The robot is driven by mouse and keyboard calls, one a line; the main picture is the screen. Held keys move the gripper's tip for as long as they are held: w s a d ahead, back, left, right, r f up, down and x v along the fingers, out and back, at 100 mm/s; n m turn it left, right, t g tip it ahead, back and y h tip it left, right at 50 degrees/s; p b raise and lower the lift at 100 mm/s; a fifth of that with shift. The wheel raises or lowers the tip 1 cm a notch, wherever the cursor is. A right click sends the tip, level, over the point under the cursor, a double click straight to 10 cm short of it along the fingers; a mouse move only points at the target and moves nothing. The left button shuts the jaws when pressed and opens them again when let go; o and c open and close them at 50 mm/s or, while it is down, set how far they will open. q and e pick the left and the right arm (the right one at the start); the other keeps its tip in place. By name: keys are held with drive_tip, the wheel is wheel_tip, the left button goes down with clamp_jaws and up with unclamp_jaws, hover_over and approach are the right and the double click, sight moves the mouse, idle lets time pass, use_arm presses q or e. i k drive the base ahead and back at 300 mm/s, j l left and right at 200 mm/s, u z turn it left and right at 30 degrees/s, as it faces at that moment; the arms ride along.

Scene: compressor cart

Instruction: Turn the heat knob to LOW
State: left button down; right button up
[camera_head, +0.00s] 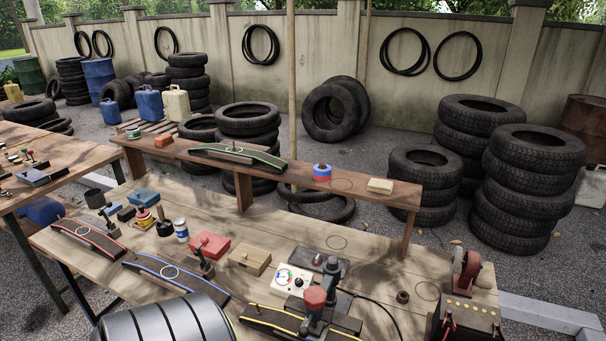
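The white control box (291,281) stands on the wooden bench right of centre. Its face carries a round coloured dial (283,276) with green and red parts and a small dark knob (299,283) to the right of it. The markings are too small to read, so I cannot tell which setting the knob points to. Neither of my grippers shows in the head view. Nothing of mine is seen touching the box or the knob.
A clamp press with a red-topped handle (315,298) stands just right of the box. A wooden block (249,261) is to its left, and a dark metal plate (318,262) lies behind. A black ribbed cylinder (165,322) fills the lower left. A raised shelf (405,199) runs behind.

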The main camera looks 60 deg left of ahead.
sight(298, 282)
drive_tip(key=u, duration=1.9)
